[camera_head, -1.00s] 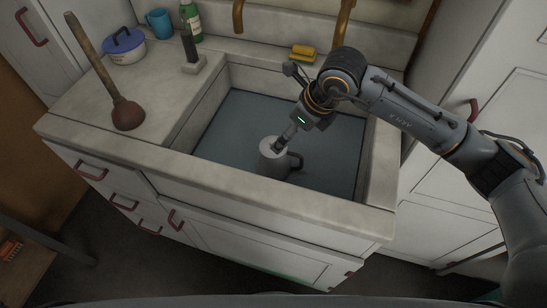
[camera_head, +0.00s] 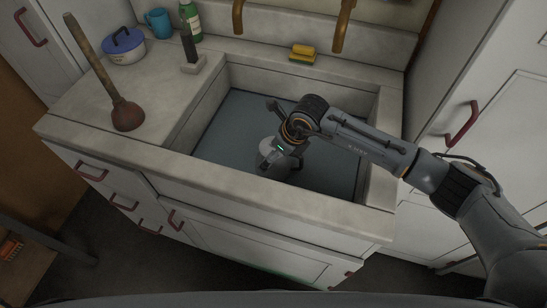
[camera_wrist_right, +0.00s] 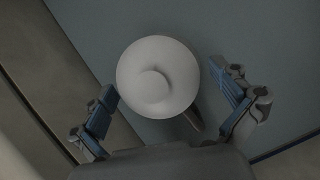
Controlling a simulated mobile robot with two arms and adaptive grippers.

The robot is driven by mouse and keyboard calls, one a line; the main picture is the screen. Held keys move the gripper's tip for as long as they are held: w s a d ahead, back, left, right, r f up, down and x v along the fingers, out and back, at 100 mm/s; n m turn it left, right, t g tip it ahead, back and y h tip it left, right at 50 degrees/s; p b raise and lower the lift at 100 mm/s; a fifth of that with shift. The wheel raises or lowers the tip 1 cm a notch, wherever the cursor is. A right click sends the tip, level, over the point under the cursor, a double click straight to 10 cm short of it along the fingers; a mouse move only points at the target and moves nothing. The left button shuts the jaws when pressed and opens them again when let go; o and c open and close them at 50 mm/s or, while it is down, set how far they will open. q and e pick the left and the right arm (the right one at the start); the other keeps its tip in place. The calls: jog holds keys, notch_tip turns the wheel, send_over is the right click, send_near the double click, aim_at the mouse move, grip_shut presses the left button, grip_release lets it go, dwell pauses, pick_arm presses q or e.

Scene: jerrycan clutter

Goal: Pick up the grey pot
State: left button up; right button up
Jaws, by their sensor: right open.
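The grey pot (camera_head: 265,151) stands in the sink, partly hidden behind my right gripper in the head view. The right wrist view shows the pot (camera_wrist_right: 160,75) from above, with a round pale top and a raised knob. Part of its handle shows at its lower right. My right gripper (camera_wrist_right: 170,95) is open, with one blue-padded finger on each side of the pot; the right finger is clear of it and the left is closer. In the head view my right gripper (camera_head: 277,165) is low in the sink at the pot. My left gripper is not in view.
The sink rim (camera_head: 240,185) surrounds the pot, with its walls close around my right arm. A plunger (camera_head: 127,114), a blue-lidded pot (camera_head: 124,48), a blue mug (camera_head: 158,23) and a green bottle (camera_head: 191,20) stand on the left counter. A yellow sponge (camera_head: 303,50) lies behind.

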jog(key=shift+x, duration=0.85)
jog(key=shift+r, duration=0.1)
jog(key=c, duration=1.2)
jog(key=shift+c, duration=0.4)
jog(key=shift+r, duration=0.1)
